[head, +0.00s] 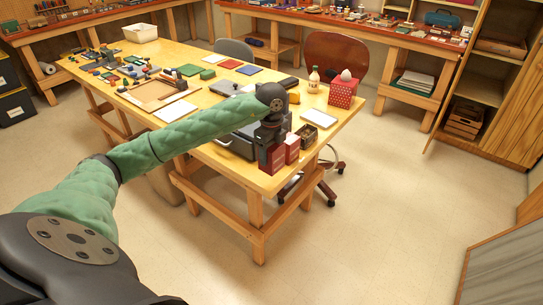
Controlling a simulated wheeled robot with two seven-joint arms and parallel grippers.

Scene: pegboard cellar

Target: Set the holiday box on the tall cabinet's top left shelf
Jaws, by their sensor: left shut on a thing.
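My left gripper (271,136) reaches over the near right corner of the workbench and is shut on a dark red box (272,160) directly below it. The gripper hides the top of this box; its label cannot be read. A second dark red box (293,148) stands just right of it. A red box with white dots (343,93) stands farther back on the bench; which one is the holiday box I cannot tell for sure. The tall wooden cabinet (515,125) stands open at the right, its upper part cut off by the frame. My right gripper is out of view.
The workbench (190,55) carries an open dark bin (318,119), a white tray, a bottle and many small parts. A red-brown chair (335,55) stands behind it. The cabinet holds a wooden crate (465,121) low down. Floor between bench and cabinet is clear.

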